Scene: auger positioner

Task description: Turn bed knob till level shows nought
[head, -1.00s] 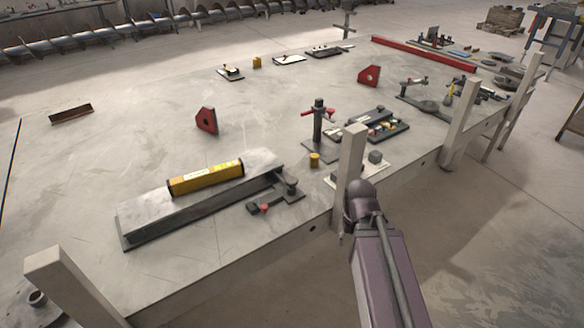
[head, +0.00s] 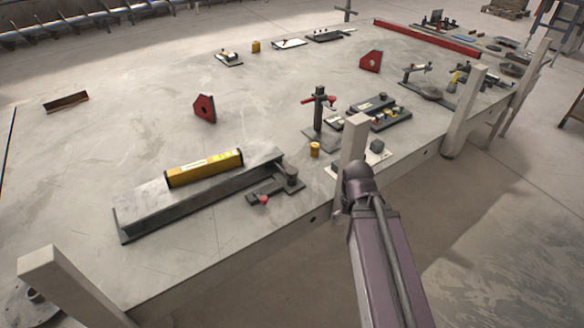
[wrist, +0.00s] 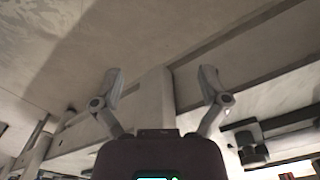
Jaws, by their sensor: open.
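A yellow level (head: 204,168) lies on top of a long grey steel bed (head: 140,217) at the left of the table in the head view. Its reading is too small to tell. At the bed's right end is a dark round knob (head: 291,174), beside a flat dark bracket with a small red knob (head: 264,199). My gripper (wrist: 161,76) is open and empty in the wrist view, its two fingers spread apart in front of a pale post. My gripper does not show in the head view; only my arm does, right of the bed.
A pale post (head: 353,150) stands at the table's near edge, close to my arm. Another post (head: 50,272) stands at the lower left. A red-handled clamp stand (head: 319,105) and a small yellow cylinder (head: 315,149) stand beyond the bed. The table's (head: 120,125) middle is mostly clear.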

